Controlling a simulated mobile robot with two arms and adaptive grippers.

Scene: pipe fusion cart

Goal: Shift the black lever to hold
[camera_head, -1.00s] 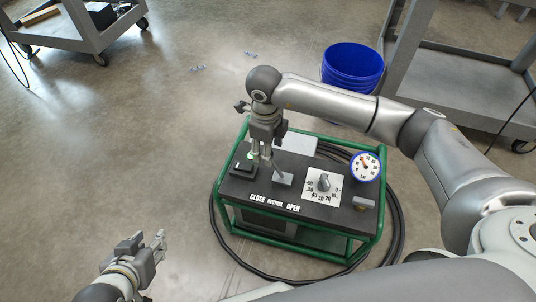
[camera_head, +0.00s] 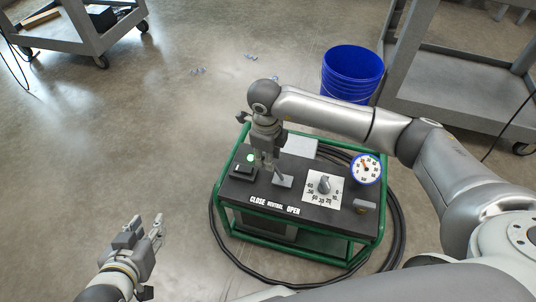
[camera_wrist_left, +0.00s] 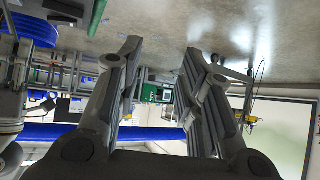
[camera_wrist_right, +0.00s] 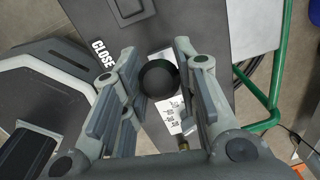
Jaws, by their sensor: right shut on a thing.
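The black lever's round knob (camera_wrist_right: 158,77) sits between the fingertips of my right gripper (camera_wrist_right: 160,72) in the right wrist view. In the head view my right gripper (camera_head: 266,163) reaches down over the cart's black panel. The lever's pale grey slotted base (camera_head: 283,181) lies just right of the fingertips, behind the labels CLOSE, NEUTRAL and OPEN (camera_head: 274,206). The fingers partly hide the shaft, so its exact lean is hard to tell. My left gripper (camera_head: 146,226) is open and empty over the floor, left of the cart.
The panel also carries a numbered knob plate (camera_head: 335,189), a blue-rimmed gauge (camera_head: 366,169) and a lit green button (camera_head: 251,157). The cart has a green tube frame (camera_head: 218,190) with a black hose (camera_head: 401,225) around it. A blue bucket (camera_head: 352,72) stands behind.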

